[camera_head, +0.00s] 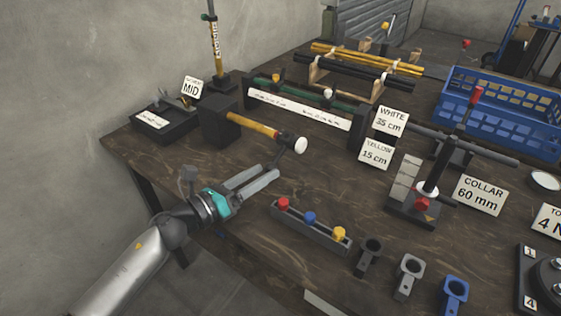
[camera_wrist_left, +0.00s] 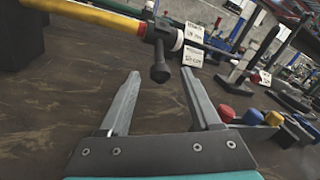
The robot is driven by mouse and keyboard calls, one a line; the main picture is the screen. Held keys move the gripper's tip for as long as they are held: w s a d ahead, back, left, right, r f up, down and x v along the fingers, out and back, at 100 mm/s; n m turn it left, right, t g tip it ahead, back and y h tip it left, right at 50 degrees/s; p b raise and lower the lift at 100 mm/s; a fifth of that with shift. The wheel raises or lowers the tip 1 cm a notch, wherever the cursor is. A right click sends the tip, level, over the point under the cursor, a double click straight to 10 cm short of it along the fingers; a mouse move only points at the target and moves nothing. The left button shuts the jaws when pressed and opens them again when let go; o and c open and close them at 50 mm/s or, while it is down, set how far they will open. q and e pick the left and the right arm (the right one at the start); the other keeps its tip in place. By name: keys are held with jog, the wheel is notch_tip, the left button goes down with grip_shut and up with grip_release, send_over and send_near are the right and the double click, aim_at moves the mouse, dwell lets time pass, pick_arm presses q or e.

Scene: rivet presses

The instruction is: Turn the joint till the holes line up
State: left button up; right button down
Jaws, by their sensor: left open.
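A yellow rod (camera_head: 252,124) lies level, its left end in a black block (camera_head: 218,126). Its right end carries a black joint (camera_head: 286,139) with a white round end (camera_head: 300,145). In the left wrist view the joint (camera_wrist_left: 163,36) has a short black lever (camera_wrist_left: 160,72) hanging down. My left gripper (camera_head: 270,170) is open and empty, just below and in front of the joint. In the left wrist view the lever shows between the fingertips (camera_wrist_left: 160,76), but I cannot tell whether it is within their reach. The holes cannot be made out. My right gripper is not in view.
A grey holder (camera_head: 310,230) with red, blue and yellow knobs stands right of the gripper. Black, grey and blue clamps (camera_head: 410,277) stand near the front. A long rack (camera_head: 300,112), label cards and a blue crate (camera_head: 505,108) are behind. The wood around the gripper is bare.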

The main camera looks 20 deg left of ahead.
aim_at(281, 154)
pick_arm(q)
jog(key=x, duration=0.6)
jog(key=shift+w+d, duration=0.1)
jog(key=shift+w, duration=0.1)
grip_shut()
dwell(0.4)
dwell(0.9)
